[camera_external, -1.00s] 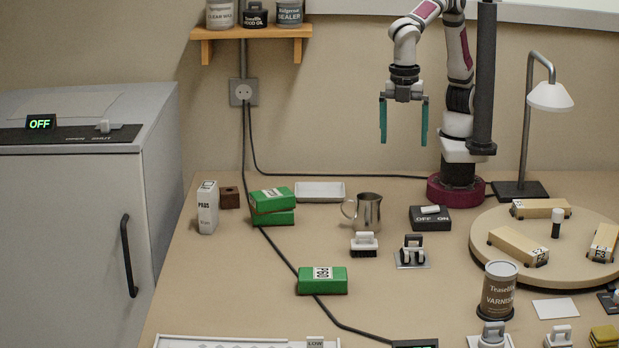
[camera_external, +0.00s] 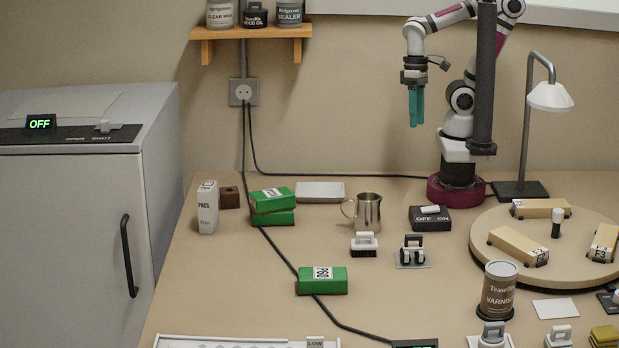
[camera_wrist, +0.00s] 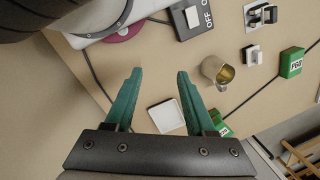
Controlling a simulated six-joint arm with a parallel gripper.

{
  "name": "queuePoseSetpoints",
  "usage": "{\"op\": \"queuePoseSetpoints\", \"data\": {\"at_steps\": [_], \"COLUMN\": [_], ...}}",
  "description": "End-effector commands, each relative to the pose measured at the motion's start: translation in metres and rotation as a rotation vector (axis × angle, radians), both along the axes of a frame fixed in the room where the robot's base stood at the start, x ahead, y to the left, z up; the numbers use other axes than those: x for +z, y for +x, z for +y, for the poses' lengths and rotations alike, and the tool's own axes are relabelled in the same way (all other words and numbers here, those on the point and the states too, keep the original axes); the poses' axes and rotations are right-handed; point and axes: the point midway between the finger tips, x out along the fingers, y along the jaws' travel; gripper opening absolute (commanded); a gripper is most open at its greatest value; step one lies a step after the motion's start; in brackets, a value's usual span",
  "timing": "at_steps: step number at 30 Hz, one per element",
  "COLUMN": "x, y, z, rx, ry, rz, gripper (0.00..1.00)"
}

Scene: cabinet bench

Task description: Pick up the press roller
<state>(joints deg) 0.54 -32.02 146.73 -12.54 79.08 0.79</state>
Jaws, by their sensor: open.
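My gripper (camera_external: 416,122) hangs high above the back of the bench, fingers pointing down, well above and behind the roller. In the wrist view its two teal fingers (camera_wrist: 160,72) are spread apart with nothing between them.
A turntable (camera_external: 490,271) with wooden blocks and a lamp (camera_external: 549,97) stand right. Green boxes (camera_external: 322,280) lie left.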

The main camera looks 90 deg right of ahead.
Motion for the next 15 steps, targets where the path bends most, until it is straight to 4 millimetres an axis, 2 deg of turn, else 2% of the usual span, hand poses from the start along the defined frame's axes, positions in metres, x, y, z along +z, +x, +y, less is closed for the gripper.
{"op": "queuePoseSetpoints", "data": {"at_steps": [5, 8, 11, 14, 15], "x": [0.000, -0.001, -0.006, -0.015, -0.020], "y": [0.001, 0.005, 0.021, 0.044, 0.052], "z": [0.001, 0.005, 0.018, 0.052, 0.074], "rx": [0.028, 0.249, 0.701, 1.237, 1.460], "ry": [-0.007, -0.072, -0.218, -0.415, -0.509], "rz": [0.007, 0.057, 0.143, 0.224, 0.249], "gripper": [0.55, 0.55, 0.55, 0.55, 0.55]}}
